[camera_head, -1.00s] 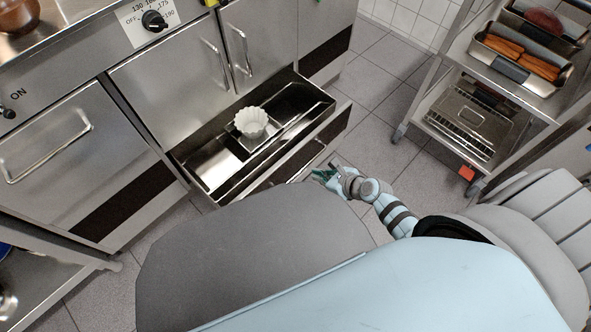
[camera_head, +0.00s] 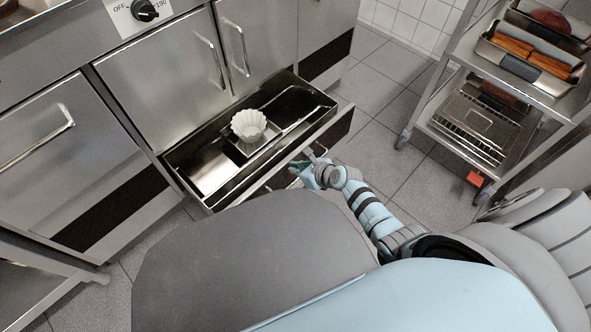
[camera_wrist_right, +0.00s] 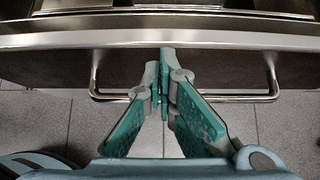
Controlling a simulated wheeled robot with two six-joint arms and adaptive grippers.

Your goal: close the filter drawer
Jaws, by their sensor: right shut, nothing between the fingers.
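The filter drawer (camera_head: 207,190) stands pulled out from the steel counter in the head view. A white fluted paper filter stack (camera_head: 248,125) sits in its middle compartment. In the right wrist view the drawer front (camera_wrist_right: 240,66) spans the top, with its bar handle (camera_wrist_right: 262,98) across the middle. My right gripper (camera_head: 301,166) is at the drawer's front, near the handle. In the wrist view its teal fingers (camera_wrist_right: 165,85) are shut and empty, their tips overlapping the drawer front in the picture. Whether they touch it I cannot tell. My left gripper is not in view.
A wheeled steel rack (camera_head: 470,120) with trays of food stands at the right. Cabinet doors (camera_head: 165,75) with bar handles are above the drawer. A low table shelf (camera_head: 40,290) is at the lower left. Tiled floor (camera_head: 385,130) is free between the drawer and the rack.

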